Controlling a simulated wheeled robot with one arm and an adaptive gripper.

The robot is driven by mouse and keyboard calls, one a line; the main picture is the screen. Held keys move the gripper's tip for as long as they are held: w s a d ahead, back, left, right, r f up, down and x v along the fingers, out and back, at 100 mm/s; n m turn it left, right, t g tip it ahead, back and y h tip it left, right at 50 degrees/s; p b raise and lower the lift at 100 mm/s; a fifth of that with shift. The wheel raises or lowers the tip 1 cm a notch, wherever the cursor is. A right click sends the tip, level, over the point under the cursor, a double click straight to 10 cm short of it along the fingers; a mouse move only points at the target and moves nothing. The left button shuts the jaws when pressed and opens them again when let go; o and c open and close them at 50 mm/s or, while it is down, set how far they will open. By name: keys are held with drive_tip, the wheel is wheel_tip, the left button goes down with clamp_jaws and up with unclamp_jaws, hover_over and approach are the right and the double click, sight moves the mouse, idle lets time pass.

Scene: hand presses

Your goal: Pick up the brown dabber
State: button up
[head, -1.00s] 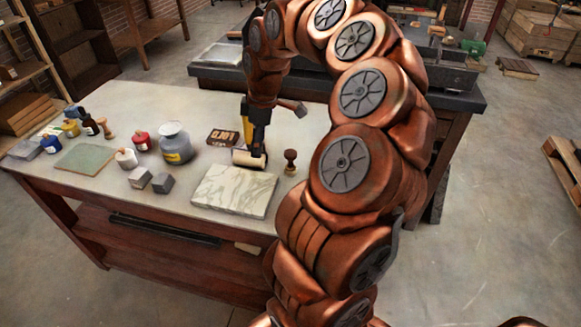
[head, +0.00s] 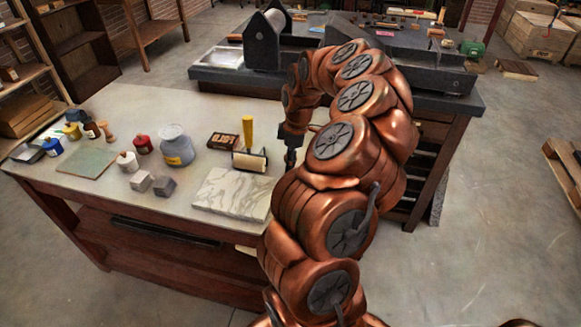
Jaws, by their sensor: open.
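My gripper (head: 291,158) points down at the right side of the light worktable, right of the yellow-handled roller (head: 248,135). It is open, though its fingers look small and dark here. The brown dabber, a small dark knobbed piece, is not clearly visible now. My gripper and arm cover the spot where it stood, so I cannot tell whether the fingers are around it or touch it.
A marble slab (head: 232,193) lies in front of the roller. A dark tray-like block (head: 222,140) is behind-left. A dark press bench (head: 215,77) is behind.

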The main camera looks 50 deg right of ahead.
drive_tip(key=shift+w+f, duration=0.15)
drive_tip(key=shift+f, duration=1.1)
drive_tip(key=shift+a, duration=0.1)
clamp_jaws()
